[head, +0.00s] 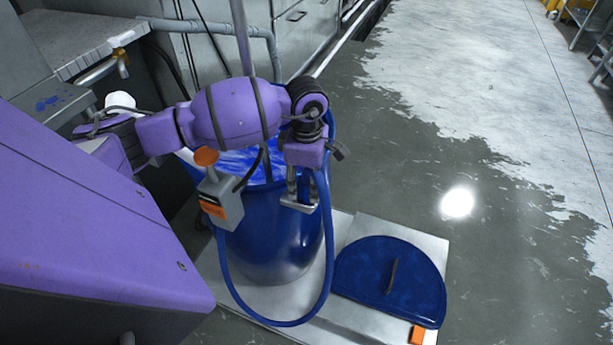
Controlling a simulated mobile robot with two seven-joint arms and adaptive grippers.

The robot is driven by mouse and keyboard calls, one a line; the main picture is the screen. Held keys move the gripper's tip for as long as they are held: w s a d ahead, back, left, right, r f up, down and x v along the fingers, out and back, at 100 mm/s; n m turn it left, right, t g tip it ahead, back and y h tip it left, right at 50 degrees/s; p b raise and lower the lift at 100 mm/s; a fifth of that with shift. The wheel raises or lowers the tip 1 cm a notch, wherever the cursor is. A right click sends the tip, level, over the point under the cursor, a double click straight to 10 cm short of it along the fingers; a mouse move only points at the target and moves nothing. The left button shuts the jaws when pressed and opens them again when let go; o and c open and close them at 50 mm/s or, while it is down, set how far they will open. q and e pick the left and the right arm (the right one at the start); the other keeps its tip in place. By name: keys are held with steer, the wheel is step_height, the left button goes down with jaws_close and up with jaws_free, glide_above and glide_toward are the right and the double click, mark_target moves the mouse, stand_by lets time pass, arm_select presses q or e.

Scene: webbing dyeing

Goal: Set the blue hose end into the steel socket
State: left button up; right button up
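My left gripper (300,203) points down over the right front rim of a blue drum (275,235). Its grey fingers are seen at an angle, so I cannot tell whether they are open or shut, or whether they hold anything. The blue hose (281,322) hangs in a long loop in front of the drum. Its right side rises close beside the gripper, and its left side rises toward a grey box with an orange knob (220,203). I cannot make out the hose end or the steel socket. My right gripper is not in view.
The drum holds blue liquid (238,162) and stands on a steel platform (345,310). A dark blue lid (385,275) with a handle lies right of it, near an orange block (417,335). A worktop (75,32) is at upper left. The wet floor at right is open.

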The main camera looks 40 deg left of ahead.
arm_select(q)
steer(key=shift+r, duration=3.75)
